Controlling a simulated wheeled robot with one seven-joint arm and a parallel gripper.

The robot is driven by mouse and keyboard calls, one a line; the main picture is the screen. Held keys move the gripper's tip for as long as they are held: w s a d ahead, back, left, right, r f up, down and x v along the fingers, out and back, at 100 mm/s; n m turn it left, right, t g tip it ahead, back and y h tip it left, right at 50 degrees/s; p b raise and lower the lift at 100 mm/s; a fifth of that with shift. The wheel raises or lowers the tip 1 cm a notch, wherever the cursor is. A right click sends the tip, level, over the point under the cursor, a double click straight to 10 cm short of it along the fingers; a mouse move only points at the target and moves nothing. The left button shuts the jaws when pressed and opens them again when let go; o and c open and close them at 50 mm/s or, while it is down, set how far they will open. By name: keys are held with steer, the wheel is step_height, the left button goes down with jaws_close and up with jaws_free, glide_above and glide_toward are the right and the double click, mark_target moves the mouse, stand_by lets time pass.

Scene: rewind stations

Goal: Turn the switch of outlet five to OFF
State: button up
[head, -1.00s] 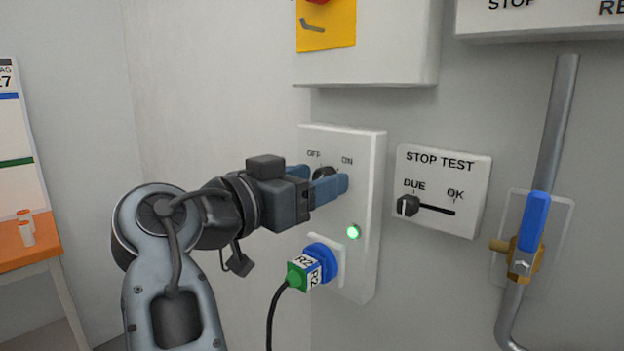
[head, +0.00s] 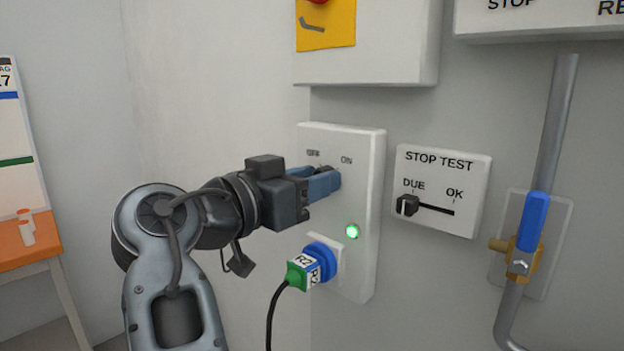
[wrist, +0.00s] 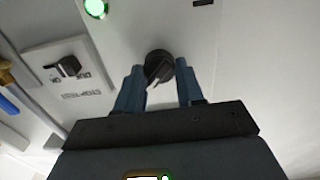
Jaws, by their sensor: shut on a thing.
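A black rotary switch (wrist: 158,66) sits on a white outlet panel (head: 352,195) marked OFF at left and ON at right. In the wrist view, which is upside down, its white pointer mark points toward the ON side. My gripper (head: 322,178) is at the switch, with its blue fingers on either side of the knob and shut on it. In the head view the fingers hide most of the switch. A green lamp (head: 352,231) on the panel is lit. No number five is legible on the panel.
A blue and green plug (head: 312,268) marked R2 sits in the socket below, with a black cable hanging. Right are a STOP TEST plate (head: 440,222) with a slider at DUE and a pipe with a blue valve handle (head: 534,220). A box (head: 400,45) hangs above.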

steer(key=n+p, duration=1.6)
steer(key=n, duration=0.1)
steer(key=shift+w+a+f+n, duration=0.1)
steer(key=shift+a+n, duration=0.05)
steer(key=shift+n, duration=0.15)
steer(key=shift+f, duration=0.1)
stand_by(0.4)
steer(key=o, duration=1)
steer(key=shift+o, duration=0.2)
steer(key=b+v, duration=0.2)
steer(key=v, duration=0.5)
steer(key=shift+s+a, duration=0.25)
steer(key=shift+s, duration=0.1)
